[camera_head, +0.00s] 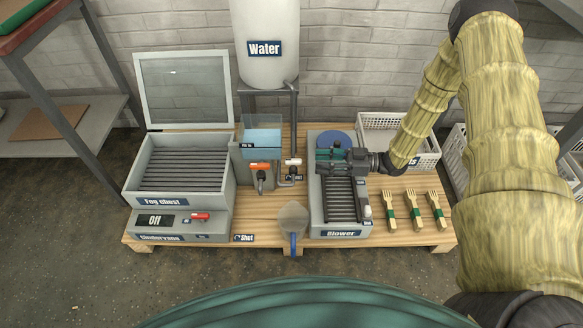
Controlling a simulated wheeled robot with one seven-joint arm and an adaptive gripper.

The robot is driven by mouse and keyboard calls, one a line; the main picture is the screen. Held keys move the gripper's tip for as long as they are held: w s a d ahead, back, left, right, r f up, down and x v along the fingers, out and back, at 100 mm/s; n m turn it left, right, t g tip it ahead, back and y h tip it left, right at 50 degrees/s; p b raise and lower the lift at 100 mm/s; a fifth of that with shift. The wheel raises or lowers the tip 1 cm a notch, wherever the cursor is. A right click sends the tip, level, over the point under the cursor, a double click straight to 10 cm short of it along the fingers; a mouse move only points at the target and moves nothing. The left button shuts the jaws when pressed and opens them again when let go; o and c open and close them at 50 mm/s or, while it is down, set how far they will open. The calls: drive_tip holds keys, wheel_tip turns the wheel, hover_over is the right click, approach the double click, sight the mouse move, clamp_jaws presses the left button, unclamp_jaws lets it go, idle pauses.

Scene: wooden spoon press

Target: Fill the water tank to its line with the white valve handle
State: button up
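The small clear tank (262,138) has light blue water in it and a label that seems to read "Fill to"; whether the water meets the line is too small to tell. The white valve handle (293,162) sits on a valve just right of the tank, below the large white "Water" cylinder (265,62). An orange handle (259,168) is on the tank's front. My gripper (335,155) is above the back of the "Blower" unit (340,233), right of the white handle and apart from it. Its fingertips are hard to make out against dark and teal parts.
The "Fog chest" (178,203) stands open at left, its glass lid raised. A grey paddle-shaped piece (292,216) stands at the front centre. Several wooden forks (413,208) with green bands lie at right. White baskets (425,158) stand behind them. The pallet (265,225) has some bare wood at front.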

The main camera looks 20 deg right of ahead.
sight(293, 159)
drive_tip(key=shift+w+d+f+n+g+y+b, duration=0.1)
drive_tip(key=shift+d+f+n+g+y+b, duration=0.25)
drive_tip(key=shift+d+f+n+b, duration=0.2)
drive_tip(key=b+x, duration=0.4)
drive_tip(key=x, duration=0.5)
drive_tip(key=shift+w+a, duration=0.1)
drive_tip(key=shift+a, duration=0.15)
drive_tip(key=shift+w+a, duration=0.15)
drive_tip(key=shift+a, duration=0.4)
drive_tip(key=shift+c, duration=0.3)
drive_tip(key=shift+r, duration=0.1)
clamp_jaws()
